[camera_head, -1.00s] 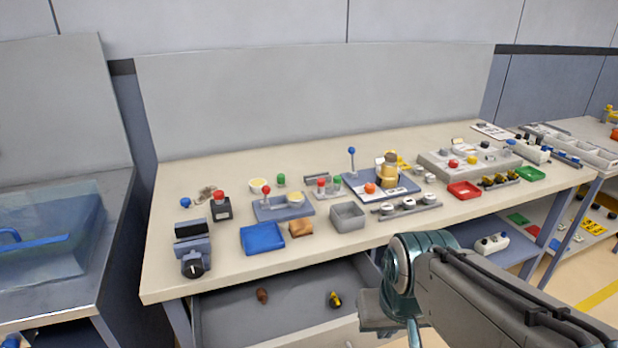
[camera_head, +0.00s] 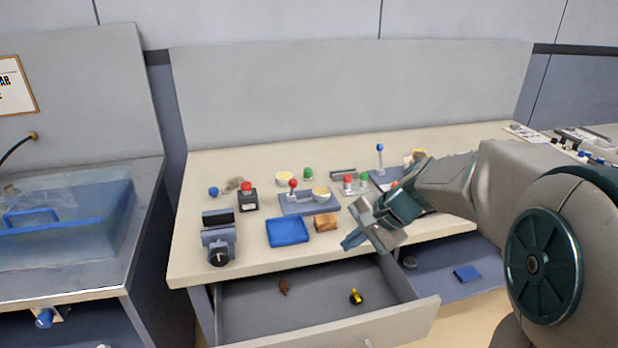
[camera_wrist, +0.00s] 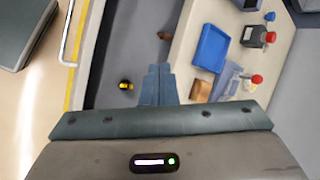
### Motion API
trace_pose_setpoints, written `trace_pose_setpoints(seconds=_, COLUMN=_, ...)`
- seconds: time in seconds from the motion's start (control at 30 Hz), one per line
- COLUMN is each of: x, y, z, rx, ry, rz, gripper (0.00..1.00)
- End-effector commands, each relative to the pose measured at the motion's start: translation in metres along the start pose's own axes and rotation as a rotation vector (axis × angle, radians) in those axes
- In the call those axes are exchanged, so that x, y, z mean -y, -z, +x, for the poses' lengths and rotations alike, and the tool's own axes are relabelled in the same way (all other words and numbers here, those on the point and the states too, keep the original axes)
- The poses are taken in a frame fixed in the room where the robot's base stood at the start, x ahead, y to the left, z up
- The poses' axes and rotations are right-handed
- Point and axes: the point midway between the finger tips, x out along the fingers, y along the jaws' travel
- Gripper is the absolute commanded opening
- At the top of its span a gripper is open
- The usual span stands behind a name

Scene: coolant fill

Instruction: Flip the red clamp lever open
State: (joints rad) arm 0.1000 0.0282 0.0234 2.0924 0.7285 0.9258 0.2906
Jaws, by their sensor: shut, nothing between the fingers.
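A red-knobbed lever (camera_head: 292,184), apparently the clamp lever, stands upright on a blue-grey base (camera_head: 297,208) on the workbench, behind the blue tray. In the wrist view the red knob (camera_wrist: 257,79) shows at the right, beside its base (camera_wrist: 228,80). Whether the clamp there is open or closed is too small to tell. My gripper (camera_head: 345,244) is shut and empty near the bench's front edge, to the right of and nearer than the lever. In the wrist view its fingers (camera_wrist: 157,72) are together, apart from the lever, over the open drawer area.
A blue tray (camera_head: 288,232) and brown block (camera_head: 325,222) lie in front of the lever base. A blue-ball lever (camera_head: 380,158) stands behind my arm. The drawer (camera_head: 320,300) is open below.

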Motion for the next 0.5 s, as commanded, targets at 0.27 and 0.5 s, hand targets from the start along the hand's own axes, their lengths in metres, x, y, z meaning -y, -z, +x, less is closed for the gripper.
trace_pose_setpoints(seconds=0.27, x=0.08, y=0.09, z=0.041, rx=0.149, ry=0.29, rz=0.487, gripper=0.0)
trace_pose_setpoints(seconds=0.5, x=0.113, y=0.152, z=0.06, rx=0.246, ry=0.467, rz=0.764, gripper=0.0)
